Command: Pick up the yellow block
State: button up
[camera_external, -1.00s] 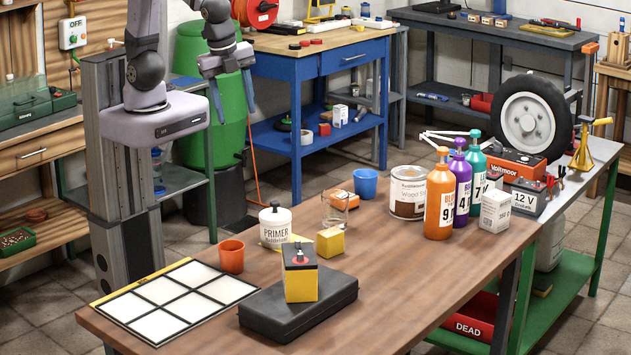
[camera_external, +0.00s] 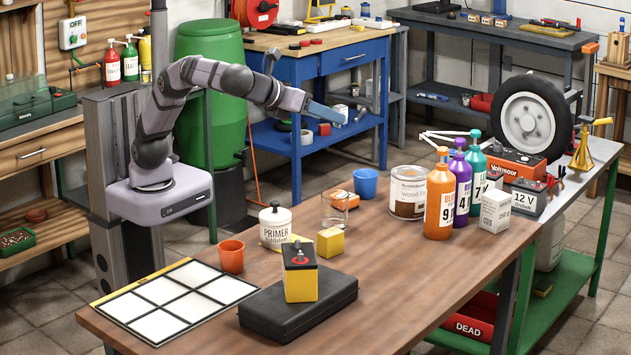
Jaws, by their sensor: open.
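The yellow block (camera_external: 330,242) sits on the wooden table, just right of the white primer bottle (camera_external: 275,227) and in front of the clear glass (camera_external: 335,209). My gripper (camera_external: 327,113) is raised in the air, well above and behind the block. Its blue finger points to the right; it is open with nothing between the fingers. A yellow, black-topped box with a red spot (camera_external: 300,272) stands on a black case (camera_external: 299,308), in front of the block.
An orange cup (camera_external: 232,256) and a white six-cell tray (camera_external: 175,300) are to the left. A paint can (camera_external: 407,193), an orange bottle (camera_external: 439,195) and other bottles stand at the right. A blue cup (camera_external: 365,183) is behind. The front right tabletop is clear.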

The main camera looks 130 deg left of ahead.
jog(key=shift+y+b, duration=0.6)
jog(key=shift+b, duration=0.3)
send_near(342, 234)
jog(key=shift+m, duration=0.3)
jog(key=a, duration=0.1)
jog(key=a+f, duration=0.1)
jog(key=a, duration=0.1)
jog(key=a+f, duration=0.1)
jog(key=shift+s+a, duration=0.3)
jog(key=shift+s, duration=0.05)
jog(key=shift+p+x, duration=0.7)
jog(key=shift+x, duration=2.9)
jog(key=shift+s+f, duration=0.15)
jog(key=c, duration=1.2)
jog(key=shift+o, duration=0.2)
notch_tip(342, 234, up, 10)
jog(key=shift+b, duration=0.3)
